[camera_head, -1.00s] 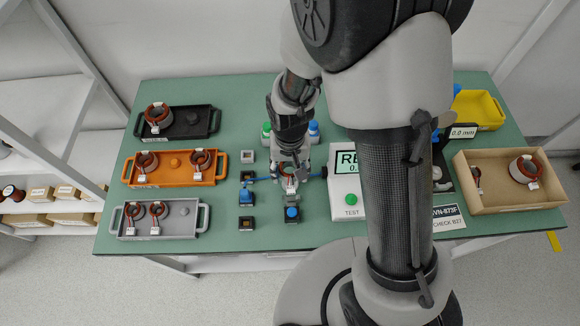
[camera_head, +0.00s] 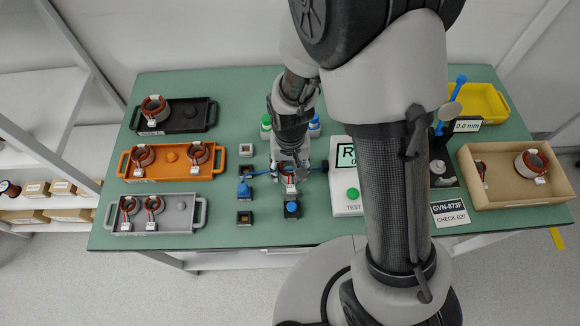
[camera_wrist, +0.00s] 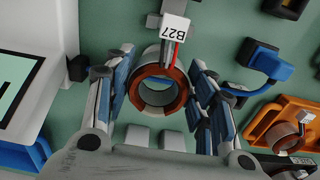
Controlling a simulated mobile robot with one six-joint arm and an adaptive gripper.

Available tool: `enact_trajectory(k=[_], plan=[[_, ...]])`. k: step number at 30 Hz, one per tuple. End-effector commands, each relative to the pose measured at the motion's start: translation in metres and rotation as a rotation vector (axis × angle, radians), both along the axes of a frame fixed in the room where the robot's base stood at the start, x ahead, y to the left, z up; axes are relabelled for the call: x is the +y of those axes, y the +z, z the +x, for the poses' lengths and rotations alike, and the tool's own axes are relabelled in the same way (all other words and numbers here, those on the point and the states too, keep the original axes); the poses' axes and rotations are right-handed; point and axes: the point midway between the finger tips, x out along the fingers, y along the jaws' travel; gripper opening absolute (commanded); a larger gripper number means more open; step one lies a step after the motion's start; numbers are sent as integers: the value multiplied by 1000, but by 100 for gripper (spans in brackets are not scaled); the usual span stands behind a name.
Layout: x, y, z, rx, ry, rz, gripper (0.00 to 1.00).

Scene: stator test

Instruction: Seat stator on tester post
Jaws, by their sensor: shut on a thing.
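A stator (camera_wrist: 158,92) with a copper-red winding and a white tag reading B27 (camera_wrist: 174,30) is between the fingers of my gripper (camera_wrist: 162,98) in the wrist view. The gripper is shut on it. The stator shows only partly there (camera_head: 290,188). I cannot make out the tester post or whether the stator is around it.
Black (camera_head: 190,105), orange (camera_head: 205,149) and grey (camera_head: 185,198) trays with stators stand at the left. Small fixtures with blue parts (camera_head: 244,190) (camera_head: 292,210) are close to my gripper. A cardboard box (camera_head: 500,204) and yellow bin (camera_head: 497,115) are at the right.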

Motion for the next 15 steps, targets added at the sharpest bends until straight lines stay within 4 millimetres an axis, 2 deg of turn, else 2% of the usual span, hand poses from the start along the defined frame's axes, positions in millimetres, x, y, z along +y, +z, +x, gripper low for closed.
enact_trajectory(k=[15], plan=[[0,-17,0,0,0,0,15]])
